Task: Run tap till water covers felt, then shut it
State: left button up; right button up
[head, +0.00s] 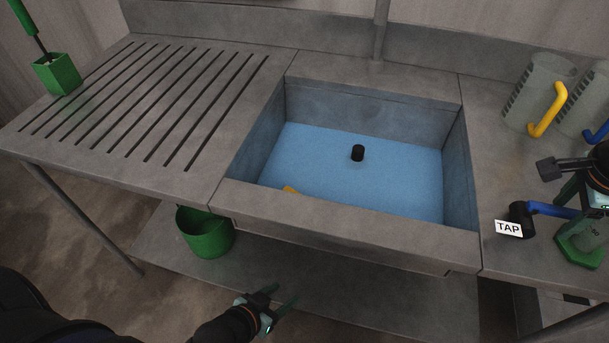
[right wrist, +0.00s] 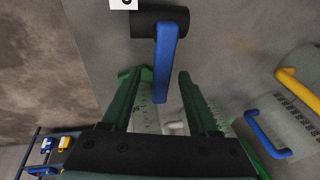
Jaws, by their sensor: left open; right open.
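The tap (head: 519,218), a black body with a blue lever and a white TAP label, is on the counter right of the sink. In the right wrist view the blue lever (right wrist: 166,62) reaches between the fingers of my open right gripper (right wrist: 161,76); contact is not clear. In the head view my right gripper (head: 572,192) is partly hidden at the right edge. The sink (head: 350,205) has a flat blue surface (head: 330,170) across its bottom; I cannot tell felt from water there. My open left gripper (head: 272,307) is empty, low in front of the counter.
A black cylinder (head: 357,153) stands in the sink; a yellow item (head: 290,190) shows at its front wall. A green-based clear cylinder (head: 580,248) stands close to the tap, with jugs (head: 535,90) behind. A green bucket (head: 205,236) sits below. The slatted drainboard is mostly clear.

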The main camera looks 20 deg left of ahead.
aim_at(565, 214)
jog(key=shift+r, duration=0.2)
jog(key=p+v, duration=0.1)
jog(key=v, duration=0.1)
jog(key=p+v, duration=0.4)
jog(key=shift+w+d+r, duration=0.2)
jog(key=shift+w+r, duration=0.1)
jog(key=shift+r, duration=0.25)
pick_arm(q)
notch_tip(565, 214, up, 5)
jog(key=shift+s+d+f, duration=0.1)
pick_arm(e)
jog(key=shift+f, duration=0.1)
pick_arm(q)
jog(key=shift+f, duration=0.1)
pick_arm(e)
jog(key=shift+r, duration=0.3)
pick_arm(q)
jog(key=shift+s+a+y+p, duration=0.15)
jog(key=shift+s+a+p, duration=0.2)
jog(key=shift+a, duration=0.2)
jog(key=shift+s+a+y+p, duration=0.15)
jog(key=shift+s+a+p, duration=0.1)
jog(key=shift+a+p, duration=0.25)
pick_arm(e)
jog(key=v, duration=1.2)
